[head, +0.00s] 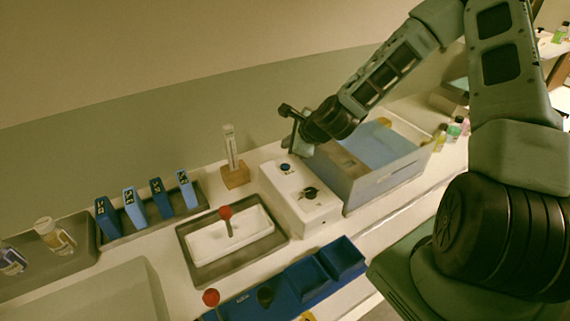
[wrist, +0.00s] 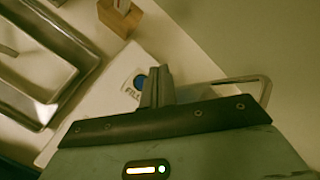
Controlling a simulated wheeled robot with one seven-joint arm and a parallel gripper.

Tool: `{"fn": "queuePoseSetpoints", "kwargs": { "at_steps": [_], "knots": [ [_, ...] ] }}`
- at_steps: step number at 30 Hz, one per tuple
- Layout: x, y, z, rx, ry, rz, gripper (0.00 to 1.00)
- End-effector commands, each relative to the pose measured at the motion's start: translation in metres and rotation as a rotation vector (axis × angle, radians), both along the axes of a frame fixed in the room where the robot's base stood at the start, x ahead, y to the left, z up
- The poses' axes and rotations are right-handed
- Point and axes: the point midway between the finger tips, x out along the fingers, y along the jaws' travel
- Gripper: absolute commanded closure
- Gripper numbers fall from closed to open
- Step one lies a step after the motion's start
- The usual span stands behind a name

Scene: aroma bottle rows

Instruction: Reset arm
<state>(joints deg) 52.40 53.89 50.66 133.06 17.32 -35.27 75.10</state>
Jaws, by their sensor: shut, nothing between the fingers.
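My gripper (head: 296,129) hangs above the back end of the white machine (head: 302,203) in the head view, left of the grey-blue box. In the wrist view my gripper's fingers (wrist: 157,86) are pressed together with nothing between them. A blue button (wrist: 140,82) on the white machine shows just behind the fingertips. Whether the fingers touch the machine cannot be told. My arm reaches in from the right side of the head view.
A wooden block (head: 235,175) with a clear tube stands left of my gripper. The open box (head: 370,175) is close on the right.

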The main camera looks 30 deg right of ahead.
Motion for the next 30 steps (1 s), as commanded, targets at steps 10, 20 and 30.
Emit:
{"fn": "queuePoseSetpoints", "kwargs": {
  "at_steps": [10,20,30],
  "knots": [
    [-0.002,0.01,0.002,-0.024,0.003,0.051,1.0],
    [-0.073,0.142,0.03,-0.421,0.049,0.891,1.0],
    [-0.208,0.217,0.084,-0.856,0.003,1.866,1.0]
  ]
}}
